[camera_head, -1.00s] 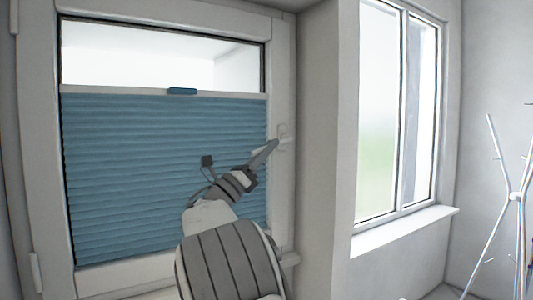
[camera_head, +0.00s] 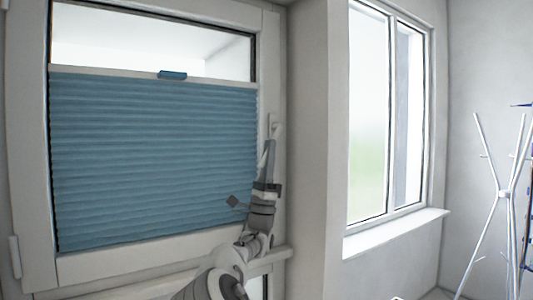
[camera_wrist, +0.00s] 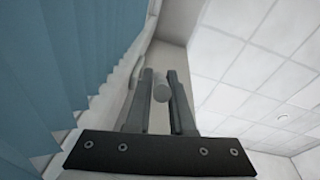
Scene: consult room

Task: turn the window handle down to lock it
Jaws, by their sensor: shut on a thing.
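The white window handle (camera_head: 275,128) sits on the right side of the window frame, beside the blue blind. My gripper (camera_head: 269,148) reaches up to it from below, its fingers pointing nearly straight up. My gripper is shut on the handle. The fingers hide most of the lever in the head view, but it appears to point down.
The blue pleated blind (camera_head: 150,160) covers most of the window, with a small blue grip (camera_head: 172,75) on its top rail. The wall (camera_head: 308,150) is close on the right. A second window (camera_head: 385,120) and a white coat stand (camera_head: 503,193) are farther right.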

